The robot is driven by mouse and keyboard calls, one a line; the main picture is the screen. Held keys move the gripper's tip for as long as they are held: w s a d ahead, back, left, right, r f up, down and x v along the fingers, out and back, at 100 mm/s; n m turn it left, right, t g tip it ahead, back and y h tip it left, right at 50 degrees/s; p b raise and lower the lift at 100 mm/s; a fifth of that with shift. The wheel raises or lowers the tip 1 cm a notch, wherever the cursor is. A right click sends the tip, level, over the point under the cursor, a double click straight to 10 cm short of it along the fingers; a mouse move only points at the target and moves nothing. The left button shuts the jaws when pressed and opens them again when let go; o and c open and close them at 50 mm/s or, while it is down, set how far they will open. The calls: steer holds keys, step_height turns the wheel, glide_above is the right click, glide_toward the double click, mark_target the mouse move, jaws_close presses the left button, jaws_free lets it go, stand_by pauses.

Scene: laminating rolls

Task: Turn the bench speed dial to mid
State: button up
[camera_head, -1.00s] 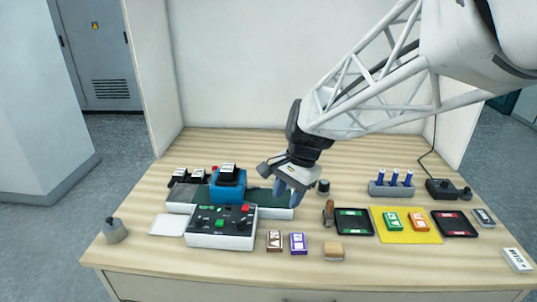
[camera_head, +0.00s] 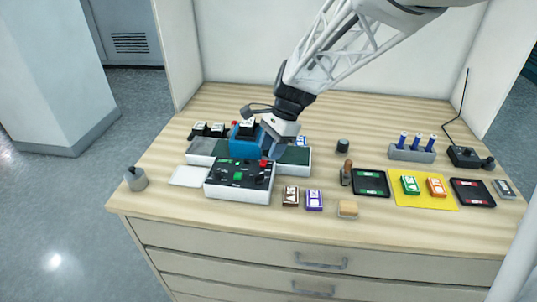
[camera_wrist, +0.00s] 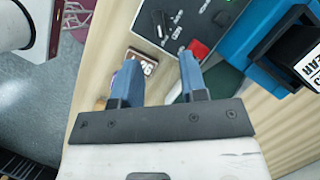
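The control box (camera_head: 238,190) is white with a dark top panel and sits at the front left of the bench. Its panel carries small black knobs, green parts and a red button (camera_head: 263,163); I cannot read which knob is the speed dial. My gripper (camera_head: 270,152) hangs above the box's rear right corner, partly hiding the blue machine behind. In the wrist view the two blue fingers (camera_wrist: 160,66) are apart with nothing between them. The dark panel (camera_wrist: 178,30) lies beyond the fingertips, with a red part (camera_wrist: 199,49) near the right finger.
A blue machine (camera_head: 243,142) stands close behind the box. A brown card pack (camera_head: 290,196) and a purple one (camera_head: 314,200) lie right of it. A white pad (camera_head: 188,176) and grey bell-shaped object (camera_head: 135,179) are left. Trays and a yellow mat (camera_head: 425,199) lie right.

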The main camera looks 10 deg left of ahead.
mark_target(261, 173)
steer(key=shift+f, duration=0.15)
steer(key=shift+x, duration=3.75)
steer(key=shift+c, duration=0.3)
jaws_close()
